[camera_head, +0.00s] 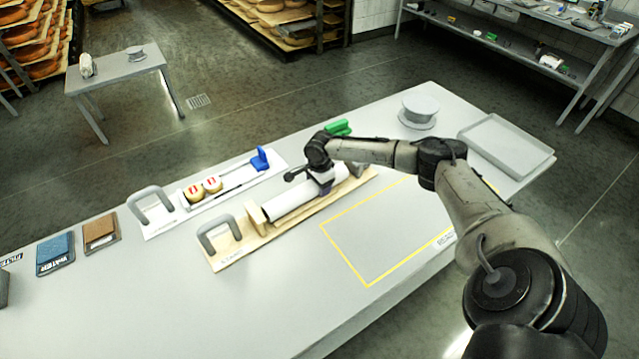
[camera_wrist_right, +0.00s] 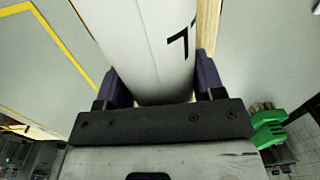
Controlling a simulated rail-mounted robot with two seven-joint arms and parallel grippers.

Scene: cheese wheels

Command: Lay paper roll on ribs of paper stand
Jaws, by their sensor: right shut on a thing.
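The white paper roll (camera_head: 292,203) lies lengthwise along the wooden paper stand (camera_head: 235,257), at or just above it; I cannot tell whether it touches the ribs. The stand has a grey handle at its near left end and an upright wooden block by the roll's left end. My right gripper (camera_head: 324,184) is over the right part of the roll. In the right wrist view the roll (camera_wrist_right: 150,45), with black print, sits between the purple fingers of the gripper (camera_wrist_right: 158,85), which is shut on it. The ribs are hidden. My left gripper is not in view.
Behind the stand is a white board (camera_head: 165,226) with a grey handle, two small round pieces and a blue part. A green object (camera_head: 338,127), a grey spool (camera_head: 419,110) and a tray (camera_head: 507,146) lie farther back. The yellow-outlined area (camera_head: 370,240) is clear.

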